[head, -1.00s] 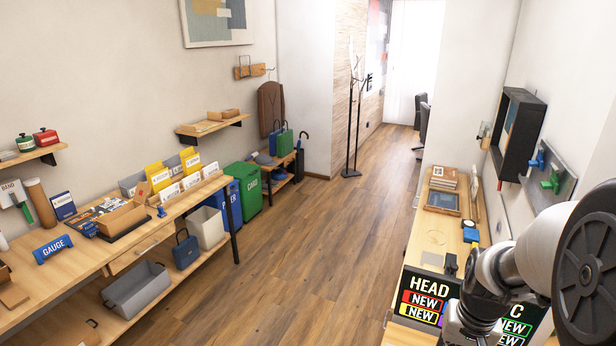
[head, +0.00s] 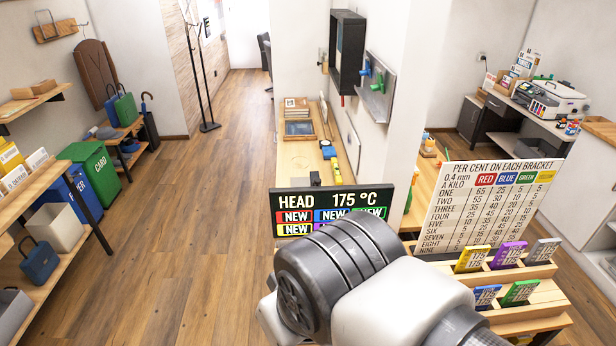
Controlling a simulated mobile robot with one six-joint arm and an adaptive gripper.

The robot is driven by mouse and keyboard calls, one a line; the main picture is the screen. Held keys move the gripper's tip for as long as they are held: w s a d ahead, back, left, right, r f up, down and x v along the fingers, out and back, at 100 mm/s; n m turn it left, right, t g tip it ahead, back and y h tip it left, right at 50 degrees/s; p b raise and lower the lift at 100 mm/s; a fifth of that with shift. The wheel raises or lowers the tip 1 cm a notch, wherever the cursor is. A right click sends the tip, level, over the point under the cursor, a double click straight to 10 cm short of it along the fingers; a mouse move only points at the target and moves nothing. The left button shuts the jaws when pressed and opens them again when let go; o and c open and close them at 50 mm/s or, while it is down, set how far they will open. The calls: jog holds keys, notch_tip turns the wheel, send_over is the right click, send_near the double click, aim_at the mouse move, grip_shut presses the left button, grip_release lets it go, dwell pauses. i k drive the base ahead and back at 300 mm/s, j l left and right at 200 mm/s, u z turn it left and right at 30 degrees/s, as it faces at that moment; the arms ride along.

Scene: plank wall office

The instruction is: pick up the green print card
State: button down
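The green print card (head: 520,293) stands tilted in the front row of a stepped wooden card rack (head: 540,318) at the lower right of the head view. Its face bears print too small to read surely. A blue card (head: 486,296) is just left of it in the same row. A yellow card (head: 472,259), a purple card (head: 508,254) and a grey card (head: 542,251) stand in the row behind. My arm fills the lower middle, left of the rack. My gripper is not in this view.
A white chart board (head: 490,205) stands behind the rack. A dark sign (head: 330,208) reading HEAD 175 °C stands on the narrow wooden bench (head: 300,155) beyond my arm. A printer (head: 545,98) sits on a far counter. Open floor (head: 190,230) lies to the left.

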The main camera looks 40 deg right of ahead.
aim_at(517, 295)
jog(key=z, duration=2.8)
jog(key=i+l+u, duration=0.55)
jog(key=u, duration=0.2)
jog(key=i+l+u, duration=0.35)
jog(key=k+l, duration=0.05)
jog(key=k, duration=0.05)
